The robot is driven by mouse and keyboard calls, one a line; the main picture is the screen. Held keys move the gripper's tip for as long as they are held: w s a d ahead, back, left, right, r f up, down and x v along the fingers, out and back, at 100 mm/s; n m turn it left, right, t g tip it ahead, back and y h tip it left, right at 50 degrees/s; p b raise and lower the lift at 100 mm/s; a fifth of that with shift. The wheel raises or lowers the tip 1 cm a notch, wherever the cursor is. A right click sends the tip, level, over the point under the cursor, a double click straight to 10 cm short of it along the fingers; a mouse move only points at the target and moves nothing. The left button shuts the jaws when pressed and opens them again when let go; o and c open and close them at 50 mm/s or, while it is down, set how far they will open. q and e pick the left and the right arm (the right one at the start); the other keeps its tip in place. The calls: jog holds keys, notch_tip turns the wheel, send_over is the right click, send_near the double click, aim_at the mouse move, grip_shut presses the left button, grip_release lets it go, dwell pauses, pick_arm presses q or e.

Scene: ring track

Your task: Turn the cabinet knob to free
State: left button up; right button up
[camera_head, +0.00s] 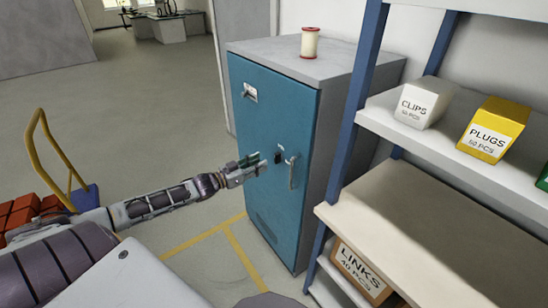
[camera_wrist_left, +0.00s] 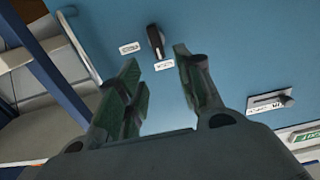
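The teal cabinet door (camera_head: 268,205) is shut. A small dark knob (camera_head: 278,156) sits on the door, left of a pale pull handle (camera_head: 291,172). My left gripper (camera_head: 262,163) is in front of the door, just left of the knob. In the left wrist view the gripper (camera_wrist_left: 157,58) is open with nothing between its green-padded fingers. The black knob (camera_wrist_left: 156,41) shows beyond the fingertips, between two small white labels (camera_wrist_left: 130,48) whose text I cannot read. I see no contact between fingers and knob. My right gripper is not in view.
A spool (camera_head: 309,42) stands on the cabinet top. A blue-framed shelf (camera_head: 425,185) with boxes stands close on the right. A metal plate with a small dark stub (camera_wrist_left: 268,102) is on the door. The floor to the left is open, with a yellow-handled cart (camera_head: 52,155).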

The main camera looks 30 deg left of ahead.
aim_at(275, 156)
pick_arm(q)
jog(key=shift+b+x, duration=0.3)
jog(key=shift+x, duration=3.6)
jog(key=shift+c, duration=0.2)
grip_shut()
